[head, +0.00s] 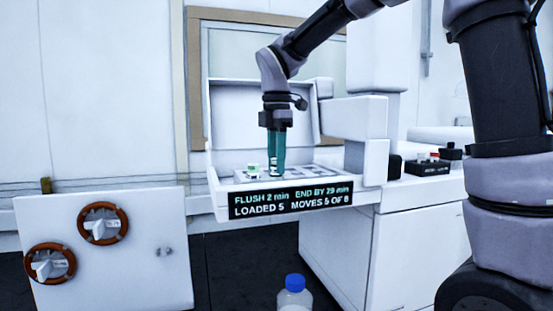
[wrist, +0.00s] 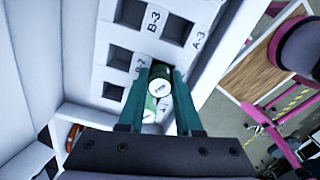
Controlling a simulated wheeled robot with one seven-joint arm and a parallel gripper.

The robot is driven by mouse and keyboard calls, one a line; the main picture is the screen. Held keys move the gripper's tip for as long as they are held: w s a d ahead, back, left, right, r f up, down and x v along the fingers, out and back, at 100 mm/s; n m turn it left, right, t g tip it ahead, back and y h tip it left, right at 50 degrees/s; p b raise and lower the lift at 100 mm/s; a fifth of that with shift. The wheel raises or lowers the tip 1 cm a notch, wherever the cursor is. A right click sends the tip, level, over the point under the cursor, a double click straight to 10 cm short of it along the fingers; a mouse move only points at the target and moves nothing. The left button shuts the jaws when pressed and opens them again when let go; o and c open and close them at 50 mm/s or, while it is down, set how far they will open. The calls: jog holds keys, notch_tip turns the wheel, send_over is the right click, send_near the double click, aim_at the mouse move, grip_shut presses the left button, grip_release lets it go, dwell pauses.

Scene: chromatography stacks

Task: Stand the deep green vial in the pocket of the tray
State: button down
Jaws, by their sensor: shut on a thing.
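My gripper (head: 276,174) points straight down over the white tray (head: 312,177) in the head view. Its teal fingers, also in the wrist view (wrist: 160,72), are shut on a green vial (wrist: 160,70) with a pale round cap. The held vial shows as a dark green strip between the fingers in the head view (head: 273,162). In the wrist view it is over the tray (wrist: 110,77), near the A column; its lower end is hidden, so I cannot tell whether it is inside a pocket. Another green vial (wrist: 150,103) with a pale cap sits beside it, partly hidden.
The tray has several square pockets; those by labels B-3, A-3 and B-2 look empty. A raised white lid (head: 262,115) stands behind the tray. A display panel (head: 290,199) fronts it. A blue-capped bottle (head: 294,293) stands in front, below; a black control box (head: 427,166) is right.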

jog(key=shift+f, duration=0.25)
jog(key=shift+c, duration=0.6)
grip_release()
jog(key=shift+r, duration=3.5)
